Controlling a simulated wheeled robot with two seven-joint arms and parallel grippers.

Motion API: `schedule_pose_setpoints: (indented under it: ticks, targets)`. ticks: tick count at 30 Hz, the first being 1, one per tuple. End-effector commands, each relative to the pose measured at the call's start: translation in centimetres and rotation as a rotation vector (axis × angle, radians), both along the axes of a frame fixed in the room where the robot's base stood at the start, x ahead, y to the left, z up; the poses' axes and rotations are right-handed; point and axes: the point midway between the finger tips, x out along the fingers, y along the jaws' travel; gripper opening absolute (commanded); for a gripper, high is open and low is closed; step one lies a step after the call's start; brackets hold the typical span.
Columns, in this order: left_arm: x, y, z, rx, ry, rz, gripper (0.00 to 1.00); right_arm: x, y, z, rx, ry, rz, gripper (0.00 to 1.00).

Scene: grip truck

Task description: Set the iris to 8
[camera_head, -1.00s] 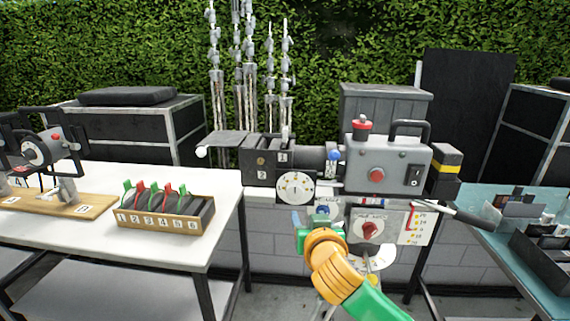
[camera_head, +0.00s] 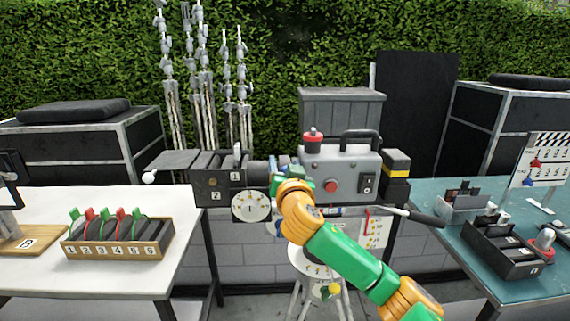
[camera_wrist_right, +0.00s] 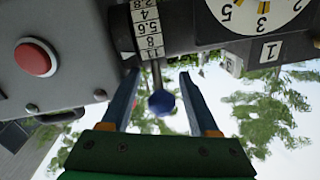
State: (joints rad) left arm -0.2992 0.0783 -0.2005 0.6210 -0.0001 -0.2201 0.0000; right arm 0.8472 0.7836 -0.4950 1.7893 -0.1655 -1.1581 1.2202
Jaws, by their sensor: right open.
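The grey film camera (camera_head: 345,162) stands in the middle of the head view, its black lens to the left. In the right wrist view the lens ring carries a white iris scale (camera_wrist_right: 147,27) with 2.8, 4, 5.6, 8 and 11. A metal lever with a blue knob (camera_wrist_right: 162,103) sticks out from the ring near the 8 and 11 end. My right gripper (camera_wrist_right: 159,76) is open, one finger on each side of the lever and knob, with gaps visible. In the head view my right gripper (camera_head: 286,166) is at the lens, partly hidden by its wrist. My left gripper is not in view.
A white dial (camera_head: 250,206) hangs below the matte box, close left of my right wrist. A red button (camera_head: 331,186) is on the camera side. A white table (camera_head: 150,272) stands left and a teal table (camera_head: 455,240) right, both with trays.

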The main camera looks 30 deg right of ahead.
Motion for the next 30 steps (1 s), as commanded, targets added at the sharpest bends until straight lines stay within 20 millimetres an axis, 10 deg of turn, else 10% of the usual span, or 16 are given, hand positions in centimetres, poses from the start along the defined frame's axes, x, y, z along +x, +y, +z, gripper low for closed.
schedule_pose_setpoints:
  ticks: [3,9,30]
  targets:
    - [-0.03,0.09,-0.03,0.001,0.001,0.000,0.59,-0.01,0.02,-0.04,0.000,0.000,0.000,0.56]
    - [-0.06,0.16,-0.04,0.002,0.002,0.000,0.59,-0.02,0.02,-0.04,0.000,0.001,0.000,0.02]
    - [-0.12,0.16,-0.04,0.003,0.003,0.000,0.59,-0.03,0.03,-0.07,0.001,0.001,-0.001,0.00]
